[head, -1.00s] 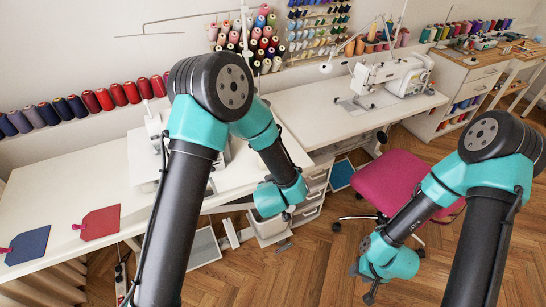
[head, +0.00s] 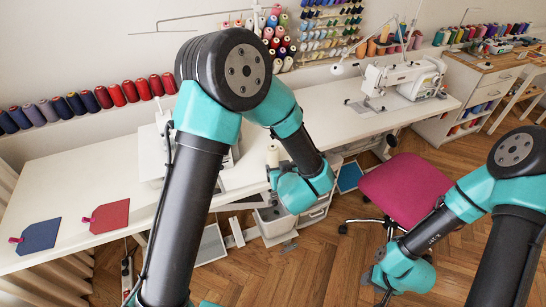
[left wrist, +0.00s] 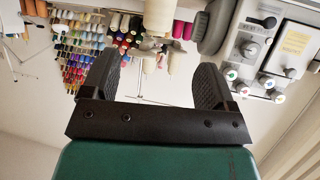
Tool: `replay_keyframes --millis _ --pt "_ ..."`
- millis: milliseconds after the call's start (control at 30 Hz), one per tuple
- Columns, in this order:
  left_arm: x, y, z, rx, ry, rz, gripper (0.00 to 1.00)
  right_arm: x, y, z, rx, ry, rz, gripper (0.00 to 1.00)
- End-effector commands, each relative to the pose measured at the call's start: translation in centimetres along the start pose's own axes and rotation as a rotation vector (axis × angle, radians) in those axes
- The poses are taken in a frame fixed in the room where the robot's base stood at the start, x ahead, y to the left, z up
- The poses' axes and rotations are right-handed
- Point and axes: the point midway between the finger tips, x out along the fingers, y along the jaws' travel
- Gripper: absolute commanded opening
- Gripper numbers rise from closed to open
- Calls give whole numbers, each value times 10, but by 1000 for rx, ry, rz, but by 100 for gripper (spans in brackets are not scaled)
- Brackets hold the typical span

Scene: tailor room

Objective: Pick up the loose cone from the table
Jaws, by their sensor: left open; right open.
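A cream cone (head: 272,156) stands on the white table beside my left forearm in the head view. In the left wrist view a cream cone (left wrist: 158,16) shows at the top, cut off by the frame edge, beyond the fingertips and roughly in line with the gap between them. My left gripper (left wrist: 156,68) is open with nothing between its fingers. My right gripper (head: 382,284) is open and empty, low over the floor near the pink chair.
A white table (head: 80,180) runs along the wall, with red (head: 109,215) and blue (head: 40,236) fabric pieces at left. A row of thread cones (head: 75,103) lines its back. A sewing machine (head: 400,76) stands at right. A pink chair (head: 405,190) is in front.

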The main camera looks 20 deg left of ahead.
Motion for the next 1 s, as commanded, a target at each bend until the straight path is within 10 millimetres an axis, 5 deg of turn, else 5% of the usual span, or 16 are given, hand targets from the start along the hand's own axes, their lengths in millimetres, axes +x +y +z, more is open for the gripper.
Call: replay_keyframes --millis 533,1000 --pt "92 0 1 -1 -2 -1 80 0 0 0 0 0 0 43" --pt "104 0 1 0 -1 1 80 0 0 0 0 0 0 43"
